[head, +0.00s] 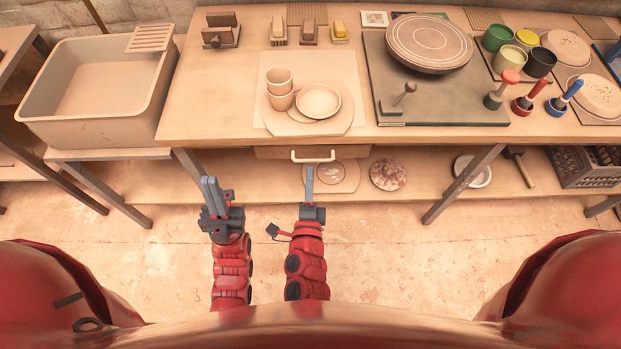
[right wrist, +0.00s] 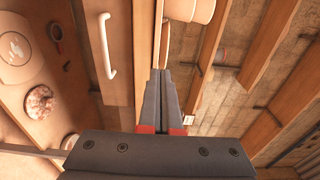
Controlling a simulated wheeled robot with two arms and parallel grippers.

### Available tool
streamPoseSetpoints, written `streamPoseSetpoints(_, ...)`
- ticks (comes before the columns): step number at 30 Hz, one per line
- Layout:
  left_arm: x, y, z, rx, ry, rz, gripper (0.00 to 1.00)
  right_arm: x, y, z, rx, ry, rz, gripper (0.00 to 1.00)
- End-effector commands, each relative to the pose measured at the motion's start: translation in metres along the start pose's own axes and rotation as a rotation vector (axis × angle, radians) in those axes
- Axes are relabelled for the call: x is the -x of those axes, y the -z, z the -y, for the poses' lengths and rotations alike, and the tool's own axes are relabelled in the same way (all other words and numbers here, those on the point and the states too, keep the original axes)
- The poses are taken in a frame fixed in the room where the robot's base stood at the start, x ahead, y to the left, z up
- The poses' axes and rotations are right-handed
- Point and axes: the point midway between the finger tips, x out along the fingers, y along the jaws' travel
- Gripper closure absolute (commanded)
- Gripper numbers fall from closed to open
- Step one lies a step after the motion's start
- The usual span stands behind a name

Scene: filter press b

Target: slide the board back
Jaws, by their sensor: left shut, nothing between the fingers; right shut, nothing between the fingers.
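A dark green board (head: 440,100) lies on the right half of the table, with a round wheel-like disc (head: 430,43) and a small handled tool on it. A pale rectangular sheet (head: 345,66) lies left of it, under a round wooden board (head: 345,122) that bears two stacked cups and a bowl. I cannot tell which board is the task's. My left gripper (head: 212,186) is shut and empty, in front of the table's front edge. My right gripper (head: 309,180) is shut and empty, near the white drawer handle (head: 313,156); the handle also shows in the right wrist view (right wrist: 107,45), apart from the fingers.
A drawer (head: 270,153) sits under the table (head: 210,120). A large basin (head: 95,85) stands at the left. Cups (head: 497,38) and three coloured-handled tools are at the right. The lower shelf (head: 265,190) holds plates, a hammer and a crate.

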Motion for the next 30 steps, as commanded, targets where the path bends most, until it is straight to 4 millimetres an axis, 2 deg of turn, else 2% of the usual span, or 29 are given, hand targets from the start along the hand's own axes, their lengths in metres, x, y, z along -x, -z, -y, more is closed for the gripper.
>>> streamPoseSetpoints(1, 0.008, -0.001, 0.0, 0.0, 0.0, 0.0, 1.0, -0.012, 0.002, -0.003, -0.001, 0.005, -0.006, 1.0)
streamPoseSetpoints(6, 0.018, -0.003, -0.001, 0.0, 0.0, 0.0, 1.0, -0.05, 0.002, -0.002, 0.0, 0.005, -0.005, 1.0)
streamPoseSetpoints(13, 0.024, -0.004, -0.001, 0.0, 0.0, 0.0, 1.0, -0.089, 0.002, 0.0, 0.003, 0.004, -0.004, 1.0)
streamPoseSetpoints(19, 0.025, -0.004, -0.001, 0.0, 0.0, 0.0, 1.0, -0.102, 0.001, -0.001, 0.004, 0.0, -0.001, 1.0)
streamPoseSetpoints(30, 0.026, -0.004, -0.001, 0.0, 0.0, 0.0, 1.0, -0.104, 0.001, -0.001, 0.004, 0.0, -0.001, 1.0)
